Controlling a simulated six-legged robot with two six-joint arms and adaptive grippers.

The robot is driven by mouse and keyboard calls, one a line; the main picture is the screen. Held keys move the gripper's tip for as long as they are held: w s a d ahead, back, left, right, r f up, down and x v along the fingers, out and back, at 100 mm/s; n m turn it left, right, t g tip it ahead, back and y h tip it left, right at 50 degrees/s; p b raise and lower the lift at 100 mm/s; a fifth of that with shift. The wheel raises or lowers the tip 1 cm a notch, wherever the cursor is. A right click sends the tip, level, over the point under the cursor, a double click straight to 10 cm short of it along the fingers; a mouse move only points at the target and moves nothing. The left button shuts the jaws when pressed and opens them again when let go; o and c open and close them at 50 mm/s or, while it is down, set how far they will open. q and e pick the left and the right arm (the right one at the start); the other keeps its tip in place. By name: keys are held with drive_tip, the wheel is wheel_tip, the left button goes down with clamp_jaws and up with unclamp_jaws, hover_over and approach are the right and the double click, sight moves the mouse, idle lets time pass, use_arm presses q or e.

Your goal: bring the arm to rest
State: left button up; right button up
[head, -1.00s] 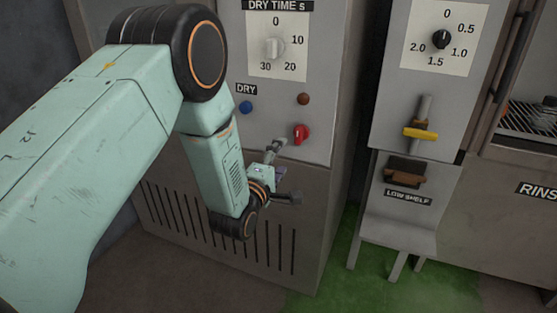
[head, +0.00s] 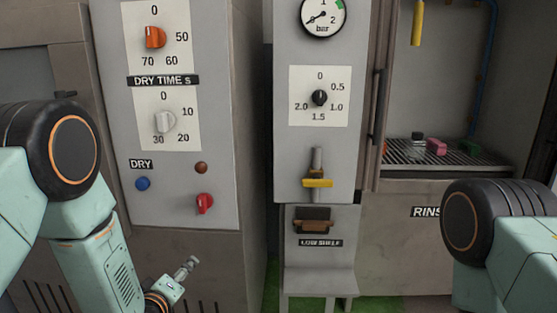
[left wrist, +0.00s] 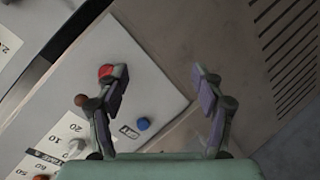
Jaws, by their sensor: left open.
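My left gripper (left wrist: 158,80) is open and empty in the left wrist view, its two fingers spread wide. In the head view, part of the left gripper (head: 180,279) shows at the bottom, below the dry panel and apart from the red knob (head: 205,204). The red knob also shows beside a fingertip in the left wrist view (left wrist: 105,71), with the blue button (left wrist: 143,123) between the fingers in the picture. My right arm's dark joint shows at the right of the head view, but its gripper is out of view.
The dry panel (head: 221,150) carries dials, a blue button (head: 142,184) and a brown button (head: 201,167). The middle panel has a yellow-handled lever (head: 317,183) above a low shelf (head: 320,281). At right, a rinse bay holds a grated rack (head: 450,157) with small objects.

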use_arm(q)
drive_tip(key=s+f+m+g, duration=0.7)
drive_tip(key=s+f, duration=0.6)
drive_tip(key=s, duration=0.5)
drive_tip(key=s+f+m+g, duration=0.1)
drive_tip(key=s+f+g, duration=0.1)
drive_tip(key=s, duration=0.9)
drive_tip(key=s+f+m+g, duration=0.2)
drive_tip(key=s+g, duration=0.2)
drive_tip(key=s, duration=0.7)
drive_tip(key=shift+d+f+g, duration=0.15)
drive_tip(key=shift+f+g, duration=0.1)
drive_tip(key=shift+g, duration=0.15)
drive_tip(key=shift+s, duration=0.15)
